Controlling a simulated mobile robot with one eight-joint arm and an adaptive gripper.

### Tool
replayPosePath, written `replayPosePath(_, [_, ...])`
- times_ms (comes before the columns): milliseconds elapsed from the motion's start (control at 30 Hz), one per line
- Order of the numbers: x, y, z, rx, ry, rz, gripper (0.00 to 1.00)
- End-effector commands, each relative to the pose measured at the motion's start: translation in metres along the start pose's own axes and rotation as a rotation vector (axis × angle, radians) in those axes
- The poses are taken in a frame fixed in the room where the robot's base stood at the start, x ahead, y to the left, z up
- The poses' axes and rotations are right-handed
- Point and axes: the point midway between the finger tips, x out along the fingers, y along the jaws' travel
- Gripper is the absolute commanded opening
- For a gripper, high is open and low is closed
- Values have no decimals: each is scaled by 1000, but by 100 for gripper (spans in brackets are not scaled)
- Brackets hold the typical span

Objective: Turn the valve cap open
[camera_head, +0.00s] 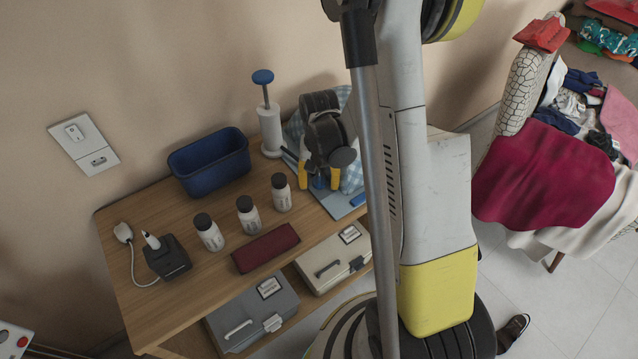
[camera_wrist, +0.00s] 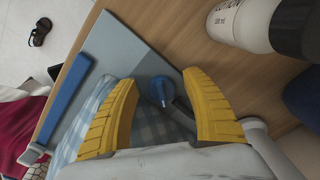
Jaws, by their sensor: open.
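In the head view my gripper (camera_head: 319,182) points down over the blue-grey board (camera_head: 333,204) at the right end of the wooden table.
A blue-checked cloth (camera_wrist: 142,124) lies beside the cap. Several white bottles with dark caps (camera_head: 247,214), a blue bin (camera_head: 210,164) and a white cylinder with a blue-topped rod (camera_head: 270,130) stand nearby. The table (camera_head: 190,265) has bare wood at the front left.

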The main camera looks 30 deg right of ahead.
Motion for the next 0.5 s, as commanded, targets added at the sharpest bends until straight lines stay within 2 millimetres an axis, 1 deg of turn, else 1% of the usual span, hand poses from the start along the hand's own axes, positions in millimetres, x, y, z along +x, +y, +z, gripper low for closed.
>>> replayPosePath(133, [-1,0,0,0,0,0,56])
replayPosePath(167, [-1,0,0,0,0,0,52])
replayPosePath(200, [-1,0,0,0,0,0,39])
replayPosePath(267, [-1,0,0,0,0,0,21])
replayPosePath(300, [-1,0,0,0,0,0,9])
replayPosePath(333, [-1,0,0,0,0,0,1])
replayPosePath(500, [0,0,0,26,0,0,0])
